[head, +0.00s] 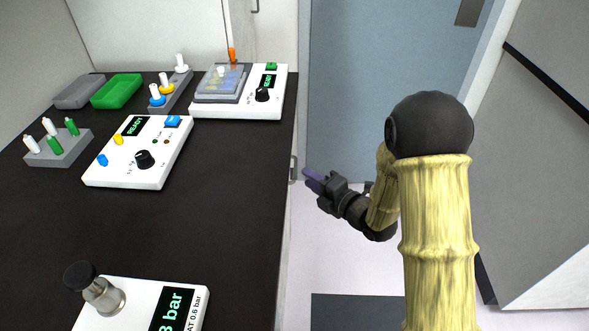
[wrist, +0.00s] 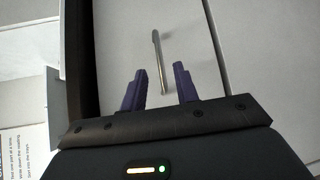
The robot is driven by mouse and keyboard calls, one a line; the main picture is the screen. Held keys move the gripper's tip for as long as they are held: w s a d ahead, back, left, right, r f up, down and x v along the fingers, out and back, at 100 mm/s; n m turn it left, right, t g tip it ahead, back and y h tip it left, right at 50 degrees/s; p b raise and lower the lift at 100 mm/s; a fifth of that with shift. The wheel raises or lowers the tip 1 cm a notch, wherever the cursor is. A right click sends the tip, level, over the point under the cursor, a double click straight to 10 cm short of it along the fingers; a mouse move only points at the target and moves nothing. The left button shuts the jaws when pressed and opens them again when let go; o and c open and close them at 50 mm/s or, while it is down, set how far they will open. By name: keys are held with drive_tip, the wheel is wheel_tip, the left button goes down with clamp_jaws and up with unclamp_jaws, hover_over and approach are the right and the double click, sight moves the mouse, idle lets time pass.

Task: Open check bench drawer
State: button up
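The check bench (head: 235,200) has a dark top, and a metal drawer handle (head: 293,168) shows on its side facing my arm. In the wrist view the handle (wrist: 161,55) is a slim metal bar on a pale drawer front (wrist: 190,30). My gripper (head: 310,178) is beside the bench edge, close to the handle. In the wrist view its two purple fingers (wrist: 160,80) are apart, with the handle a little beyond them and roughly in line with the gap. The drawer front looks flush with the bench.
A white READY device (head: 140,175), a second white device (head: 262,105), a pressure unit (head: 145,305), a green tray (head: 117,90), a grey tray (head: 80,92) and a peg block (head: 58,150) stand on the bench. A blue-grey door (head: 380,60) is behind. Pale floor lies beside the bench.

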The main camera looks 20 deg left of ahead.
sight(295, 168)
drive_tip(key=x, duration=0.7)
clamp_jaws()
